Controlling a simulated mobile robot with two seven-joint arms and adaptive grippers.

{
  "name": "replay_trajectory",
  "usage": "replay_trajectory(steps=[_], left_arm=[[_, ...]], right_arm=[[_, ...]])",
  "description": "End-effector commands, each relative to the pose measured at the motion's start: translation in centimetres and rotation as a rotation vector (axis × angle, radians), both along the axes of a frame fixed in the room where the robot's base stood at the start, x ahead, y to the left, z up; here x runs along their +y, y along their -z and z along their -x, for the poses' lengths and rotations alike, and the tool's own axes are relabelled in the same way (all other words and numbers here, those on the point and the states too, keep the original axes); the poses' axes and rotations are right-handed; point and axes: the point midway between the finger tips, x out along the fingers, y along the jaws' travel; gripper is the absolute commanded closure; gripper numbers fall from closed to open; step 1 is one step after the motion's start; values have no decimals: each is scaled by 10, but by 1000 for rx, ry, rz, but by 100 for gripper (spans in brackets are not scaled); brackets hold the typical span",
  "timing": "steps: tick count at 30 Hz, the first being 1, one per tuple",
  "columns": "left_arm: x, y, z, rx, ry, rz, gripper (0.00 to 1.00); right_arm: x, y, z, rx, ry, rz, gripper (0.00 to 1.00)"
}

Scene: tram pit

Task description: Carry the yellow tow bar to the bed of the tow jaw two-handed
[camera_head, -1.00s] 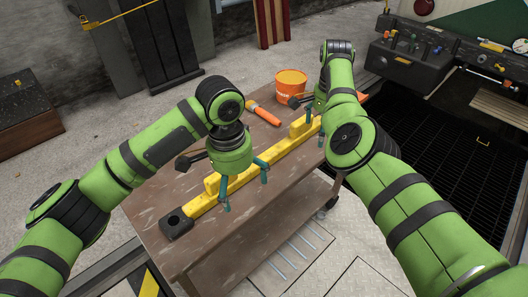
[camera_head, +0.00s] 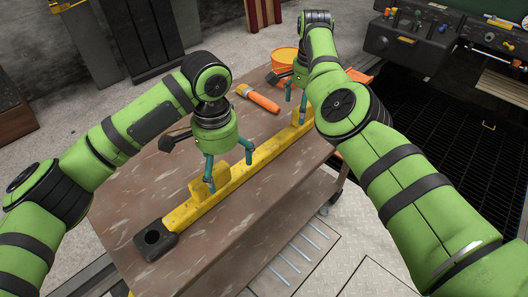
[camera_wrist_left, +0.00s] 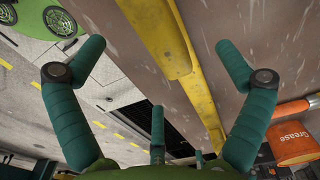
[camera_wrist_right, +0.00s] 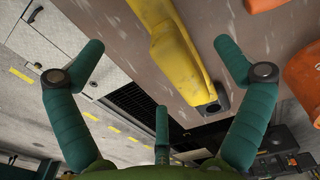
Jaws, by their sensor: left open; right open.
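The yellow tow bar (camera_head: 265,157) lies diagonally on a brown table, with a dark socket block (camera_head: 155,240) at its near left end. My left gripper (camera_head: 229,170) is open over the bar's left half, fingers apart. The left wrist view shows the bar (camera_wrist_left: 160,35) running between its fingers, nothing held. My right gripper (camera_head: 296,106) is open near the bar's far end, partly hidden by my right arm. The right wrist view shows the bar (camera_wrist_right: 178,58) between its open fingers. I cannot make out the tow jaw or its bed.
The brown table (camera_head: 125,205) also bears an orange-handled brush (camera_head: 260,100) and a dark-headed tool (camera_head: 168,143) behind the bar. An orange grease bucket (camera_head: 284,57) stands at the back. A dark grated pit (camera_head: 440,125) lies right of the table.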

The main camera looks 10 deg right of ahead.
Motion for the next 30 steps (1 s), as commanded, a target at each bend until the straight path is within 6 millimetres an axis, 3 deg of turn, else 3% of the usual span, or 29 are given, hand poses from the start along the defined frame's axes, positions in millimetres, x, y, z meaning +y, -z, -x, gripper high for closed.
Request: replay_trajectory(steps=[13, 26, 30], left_arm=[[1, 59, 1, 2, 0, -2, 0], [1, 68, 0, 0, 0, -2, 0], [1, 68, 0, 0, 0, -1, 56]], right_arm=[[-1, 59, 1, 4, -1, 1, 0], [0, 69, 0, 1, 0, 1, 0], [0, 69, 0, 1, 0, 0, 56]])
